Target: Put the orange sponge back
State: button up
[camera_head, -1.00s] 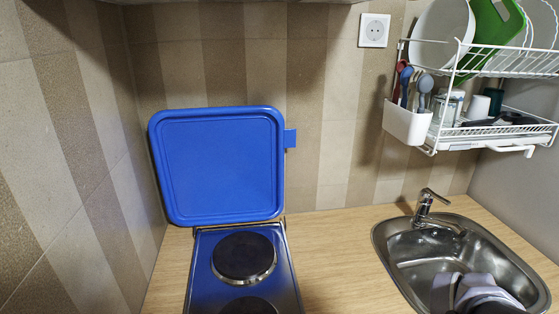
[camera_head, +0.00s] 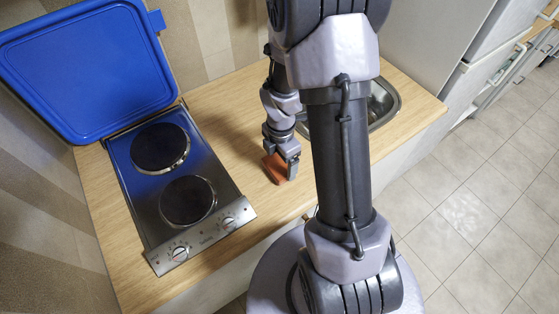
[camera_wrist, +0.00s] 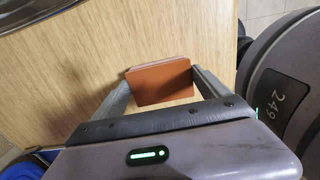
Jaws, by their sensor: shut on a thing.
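The orange sponge (camera_head: 274,167) is a small flat block at the counter, between the hob and the sink. My gripper (camera_head: 283,160) is shut on it. In the wrist view the sponge (camera_wrist: 160,82) sits between the two fingers of my gripper (camera_wrist: 163,86), with the wooden counter (camera_wrist: 75,65) behind it. I cannot tell whether the sponge touches the counter or is just above it.
The hob (camera_head: 180,190) has two dark plates and two front knobs. Its blue lid (camera_head: 85,70) stands open against the wall. The steel sink (camera_head: 383,105) is partly hidden behind my arm. Bare counter (camera_head: 225,125) lies between hob and sink.

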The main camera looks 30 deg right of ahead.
jog(key=shift+f, duration=0.4)
jog(key=shift+c, duration=1.2)
jog(key=shift+f, duration=0.2)
jog(key=o, duration=1.3)
jog(key=shift+r, duration=0.1)
jog(key=shift+r+p, duration=0.2)
jog(key=shift+p, duration=0.15)
notch_tip(320, 180, up, 11)
jog(key=p, duration=0.4)
notch_tip(320, 180, up, 10)
jog(key=m+t, duration=0.2)
jog(key=m, duration=0.5)
send_over(281, 164)
jog(key=a, duration=0.5)
jog(key=s+a+r+m+t, duration=0.1)
jog(key=s+a+r+m, duration=0.2)
jog(key=m, duration=0.2)
jog(key=s+a+r+m+t+y, duration=0.1)
jog(key=s+a+r+m, duration=0.3)
jog(key=m, duration=0.1)
jog(key=s+a+r+m+t+y, duration=0.1)
jog(key=s+a+r+m, duration=0.2)
jog(key=s+r+m, duration=0.1)
jog(key=shift+a+m+t, duration=0.15)
jog(key=shift+m+t, duration=0.25)
jog(key=shift+m, duration=0.5)
